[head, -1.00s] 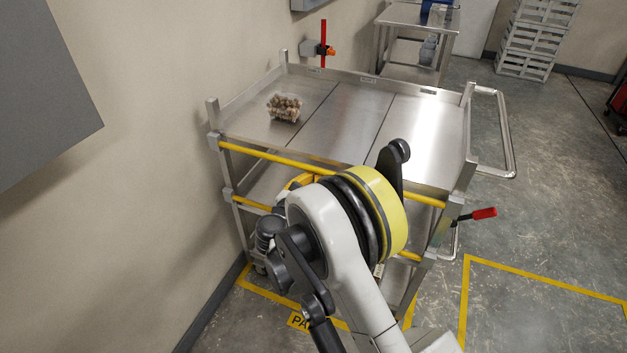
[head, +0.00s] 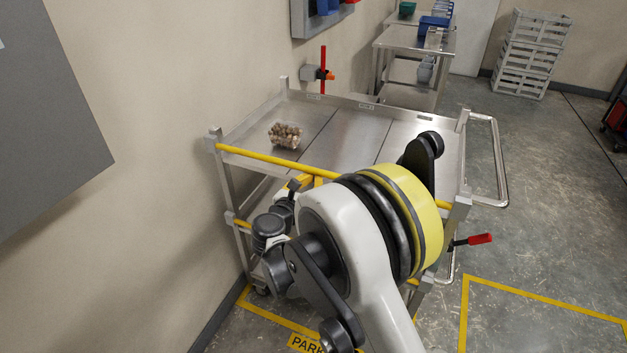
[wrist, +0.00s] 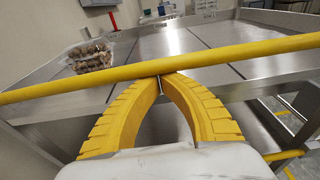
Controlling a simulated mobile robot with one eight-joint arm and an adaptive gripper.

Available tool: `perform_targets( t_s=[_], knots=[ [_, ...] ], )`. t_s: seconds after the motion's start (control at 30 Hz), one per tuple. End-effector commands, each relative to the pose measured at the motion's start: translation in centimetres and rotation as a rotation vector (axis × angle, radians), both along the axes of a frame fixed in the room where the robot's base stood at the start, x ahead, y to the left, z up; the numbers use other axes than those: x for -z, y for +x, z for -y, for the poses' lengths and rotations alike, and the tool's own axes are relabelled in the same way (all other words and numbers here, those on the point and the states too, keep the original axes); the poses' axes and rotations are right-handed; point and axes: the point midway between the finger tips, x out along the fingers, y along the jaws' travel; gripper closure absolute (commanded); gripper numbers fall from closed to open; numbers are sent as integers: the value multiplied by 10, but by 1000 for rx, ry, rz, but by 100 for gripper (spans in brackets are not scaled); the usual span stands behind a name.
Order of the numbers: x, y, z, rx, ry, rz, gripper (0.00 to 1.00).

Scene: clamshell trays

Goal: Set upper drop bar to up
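The upper drop bar (head: 262,158) is a yellow bar across the front of the steel cart's top shelf. Its left end is close below the top of the left front post (head: 214,133). In the wrist view the bar (wrist: 80,82) crosses the whole picture, above the shelf's front edge. My gripper (wrist: 161,79) has its yellow fingers curved together, tips meeting at the bar's lower edge; they appear to touch it from below and are not around it. In the head view my arm hides much of the gripper and part of the bar.
A clear clamshell of brownish round items (head: 285,136) sits on the top shelf (head: 345,135); it also shows in the wrist view (wrist: 90,56). A lower yellow bar (head: 240,222) is below. A red-handled lever (head: 479,239) sticks out right. The wall is close left.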

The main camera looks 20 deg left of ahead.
Motion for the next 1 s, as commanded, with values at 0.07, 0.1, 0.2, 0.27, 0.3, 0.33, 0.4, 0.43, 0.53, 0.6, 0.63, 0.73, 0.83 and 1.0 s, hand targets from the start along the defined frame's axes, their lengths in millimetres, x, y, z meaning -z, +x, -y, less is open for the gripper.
perform_targets(
  t_s=[0.07,0.1,0.2,0.27,0.3,0.33,0.4,0.43,0.53,0.6,0.63,0.73,0.83,1.0],
  knots=[
    [-3,-8,-3,-4,-3,3,100],
    [-4,-14,-3,-5,-2,3,100],
    [-6,-34,-5,-6,-1,2,100],
    [-8,-47,-6,-5,-1,2,100],
    [-9,-57,-7,-6,0,2,100],
    [-10,-64,-6,-4,-1,1,100],
    [-12,-79,-8,-5,0,1,100],
    [-13,-84,-8,-4,-1,1,100],
    [-14,-101,-9,-3,-1,0,100],
    [-15,-109,-10,-2,-1,0,100],
    [-16,-111,-10,-3,-1,0,100],
    [-16,-116,-10,0,-1,0,100],
    [-18,-116,-7,4,7,-3,100],
    [-35,-96,35,84,158,-67,100]
  ],
)
